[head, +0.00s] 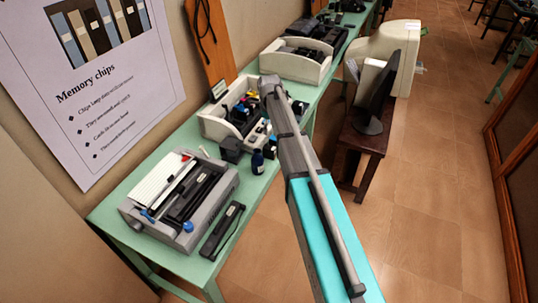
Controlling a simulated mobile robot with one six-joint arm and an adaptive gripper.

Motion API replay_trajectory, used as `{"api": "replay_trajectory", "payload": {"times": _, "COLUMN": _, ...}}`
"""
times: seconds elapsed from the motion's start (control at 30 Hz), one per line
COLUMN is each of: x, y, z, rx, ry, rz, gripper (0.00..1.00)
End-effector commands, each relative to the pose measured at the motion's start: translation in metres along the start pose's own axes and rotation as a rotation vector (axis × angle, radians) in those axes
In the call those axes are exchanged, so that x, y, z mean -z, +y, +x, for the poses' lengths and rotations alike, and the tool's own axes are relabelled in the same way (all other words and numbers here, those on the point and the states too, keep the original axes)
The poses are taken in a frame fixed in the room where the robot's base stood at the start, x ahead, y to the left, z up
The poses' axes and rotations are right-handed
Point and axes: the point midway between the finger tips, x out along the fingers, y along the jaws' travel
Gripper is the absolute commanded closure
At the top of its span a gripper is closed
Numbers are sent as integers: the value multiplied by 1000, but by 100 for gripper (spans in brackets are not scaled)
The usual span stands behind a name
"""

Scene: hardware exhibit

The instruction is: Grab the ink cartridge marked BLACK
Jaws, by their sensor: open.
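A white open bin (214,127) stands on the green table and holds several small black, blue, yellow and red items. These look like ink cartridges, but no marking on them is legible, so I cannot tell which says BLACK. A dark block (231,149) sits at the bin's front edge. My arm reaches up from the bottom of the head view, and its far joint is over the bin's right side. My gripper cannot be made out; the arm hides that spot and part of the bin's contents.
A grey printer or typewriter (180,197) and a black bar (222,230) lie nearer on the green table (110,212). Another white bin (297,62) stands behind. A monitor (378,92) is at right; the floor is open.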

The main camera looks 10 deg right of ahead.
Motion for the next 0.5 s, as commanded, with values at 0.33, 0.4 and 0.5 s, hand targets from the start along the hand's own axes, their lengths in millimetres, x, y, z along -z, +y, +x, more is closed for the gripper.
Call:
{"api": "replay_trajectory", "payload": {"times": 0.33, "x": 0, "y": 0, "z": 31, "rx": 0, "ry": 0, "rz": -1, "gripper": 17}}
{"api": "replay_trajectory", "payload": {"times": 0.4, "x": 0, "y": 0, "z": 37, "rx": 0, "ry": 0, "rz": -1, "gripper": 17}}
{"api": "replay_trajectory", "payload": {"times": 0.5, "x": -1, "y": 0, "z": 44, "rx": 0, "ry": 0, "rz": -1, "gripper": 17}}
